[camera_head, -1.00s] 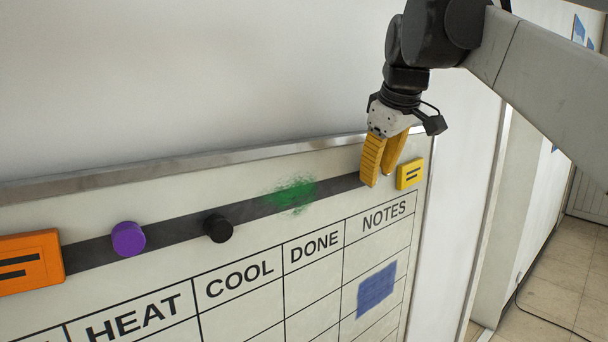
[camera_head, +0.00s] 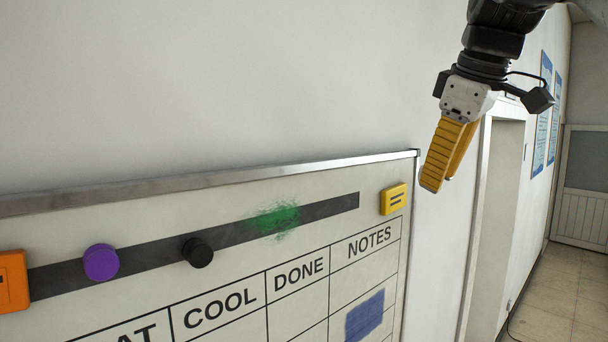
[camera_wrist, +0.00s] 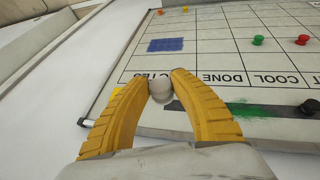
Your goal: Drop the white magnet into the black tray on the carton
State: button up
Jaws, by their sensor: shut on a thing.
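My gripper (camera_head: 440,184) has yellow ribbed fingers and hangs to the right of the whiteboard's upper right corner in the head view. In the wrist view, its fingertips (camera_wrist: 161,84) are shut on the white magnet (camera_wrist: 160,91), a small round piece. The fingers hide the magnet in the head view. The black tray and the carton are not in view.
The whiteboard (camera_head: 230,215) bears a dark strip (camera_head: 330,207) with a purple magnet (camera_head: 101,262) and a black magnet (camera_head: 197,252), and a yellow block (camera_head: 394,199) beside its right end. A doorway (camera_head: 500,210) and open floor (camera_head: 570,290) lie to the right.

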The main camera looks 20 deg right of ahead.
jog(key=s+d, duration=0.4)
jog(key=s, duration=0.7)
dwell(0.4)
